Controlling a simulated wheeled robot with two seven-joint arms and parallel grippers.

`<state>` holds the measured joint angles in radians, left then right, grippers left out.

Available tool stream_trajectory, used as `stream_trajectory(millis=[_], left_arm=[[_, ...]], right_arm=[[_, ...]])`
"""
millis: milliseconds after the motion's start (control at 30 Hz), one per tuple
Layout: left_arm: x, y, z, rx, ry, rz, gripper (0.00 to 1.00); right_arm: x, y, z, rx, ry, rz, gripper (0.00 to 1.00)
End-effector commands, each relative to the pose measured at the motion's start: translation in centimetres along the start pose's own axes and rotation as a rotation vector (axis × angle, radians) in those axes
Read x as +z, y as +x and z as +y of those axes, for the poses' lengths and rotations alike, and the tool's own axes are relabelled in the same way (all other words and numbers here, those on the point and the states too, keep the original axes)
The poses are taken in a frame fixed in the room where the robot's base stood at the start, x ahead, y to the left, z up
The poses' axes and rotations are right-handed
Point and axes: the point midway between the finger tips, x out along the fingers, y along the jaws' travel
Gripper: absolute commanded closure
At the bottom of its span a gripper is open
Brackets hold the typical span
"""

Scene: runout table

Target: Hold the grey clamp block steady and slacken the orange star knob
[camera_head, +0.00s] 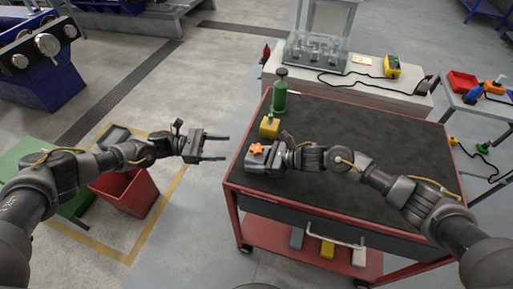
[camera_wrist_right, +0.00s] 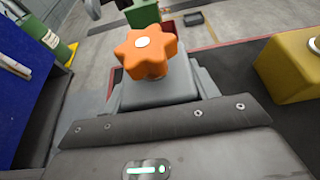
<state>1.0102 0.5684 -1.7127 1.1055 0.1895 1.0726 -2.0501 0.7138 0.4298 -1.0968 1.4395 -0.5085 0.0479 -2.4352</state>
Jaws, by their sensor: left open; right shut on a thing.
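The grey clamp block (camera_head: 258,165) sits at the left edge of the dark tabletop, with the orange star knob (camera_head: 257,149) on its top. My right gripper (camera_head: 268,158) comes from the right and is shut on the block; its fingers are mostly hidden. In the right wrist view the knob (camera_wrist_right: 146,55) stands upright on the block (camera_wrist_right: 155,92), just beyond my gripper's body, and nothing touches it. My left gripper (camera_head: 225,148) is open and empty, off the table's left edge. Its two fingers point right towards the knob, with a gap between.
A yellow block (camera_head: 269,127) and a green bottle-like item (camera_head: 280,95) stand behind the clamp block on the red-framed table (camera_head: 390,135). A red bin (camera_head: 128,190) stands on the floor below my left arm. The table's middle is clear behind my right arm.

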Motion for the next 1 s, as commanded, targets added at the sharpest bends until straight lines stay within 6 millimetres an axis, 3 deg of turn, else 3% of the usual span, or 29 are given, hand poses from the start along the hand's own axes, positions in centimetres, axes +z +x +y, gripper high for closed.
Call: stream_trajectory(millis=[167,600,800,1000], left_arm=[[0.0,2.1,-0.1,-0.004,-0.002,-0.002,0.40],[0.0,10.2,-0.1,-0.003,-0.005,0.000,0.40],[0.0,11.7,0.0,-0.001,-0.005,0.001,0.40],[0.0,11.9,0.0,-0.001,-0.005,0.001,0.40]], right_arm=[[0.0,0.0,0.0,0.000,0.000,0.000,0.82],[0.0,0.0,0.0,-0.001,0.000,0.000,0.82],[0.0,0.0,0.0,-0.001,0.000,0.000,0.82],[0.0,0.0,0.0,-0.001,0.000,0.000,0.82]])
